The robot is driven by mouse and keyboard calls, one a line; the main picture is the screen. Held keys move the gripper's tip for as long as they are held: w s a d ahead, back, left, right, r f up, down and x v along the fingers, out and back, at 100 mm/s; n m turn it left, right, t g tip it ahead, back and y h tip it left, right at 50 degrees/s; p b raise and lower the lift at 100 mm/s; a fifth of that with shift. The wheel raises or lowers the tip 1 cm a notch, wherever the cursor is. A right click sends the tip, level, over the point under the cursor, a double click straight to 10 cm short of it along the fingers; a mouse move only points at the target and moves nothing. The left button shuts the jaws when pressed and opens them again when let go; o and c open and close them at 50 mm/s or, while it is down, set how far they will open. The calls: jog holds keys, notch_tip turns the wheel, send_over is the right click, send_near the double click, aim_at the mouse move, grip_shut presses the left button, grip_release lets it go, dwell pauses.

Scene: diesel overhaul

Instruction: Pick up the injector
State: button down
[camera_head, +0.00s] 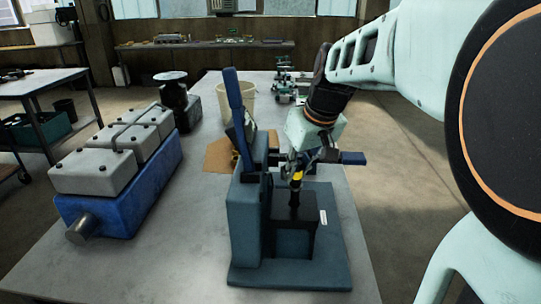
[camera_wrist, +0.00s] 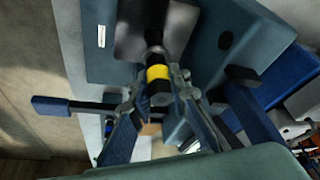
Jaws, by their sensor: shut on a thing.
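The injector (camera_head: 297,179) is a slim dark part with a yellow band. It stands upright at the black block (camera_head: 293,223) of a blue-grey stand (camera_head: 247,215). In the wrist view the injector (camera_wrist: 158,74) runs from the dark block up between the fingers. My gripper (camera_head: 298,163) comes from above and is shut on the injector's upper part, near the yellow band. In the wrist view the fingertips of my gripper (camera_wrist: 160,88) lie on both sides of it. Whether the injector's lower end still sits in the block cannot be told.
The stand has a tall blue lever (camera_head: 237,110) close left of my gripper and a blue-ended side handle (camera_head: 353,158) to the right. A blue engine block with grey covers (camera_head: 118,190) lies left on the table. A beige bucket (camera_head: 236,103) stands behind.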

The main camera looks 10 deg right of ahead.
notch_tip(320, 180, up, 13)
jog(key=p, duration=0.1)
dwell(0.3)
jog(key=c, duration=2.3)
grip_release()
jog(key=shift+c, duration=0.2)
grip_shut()
jog(key=shift+s, duration=0.1)
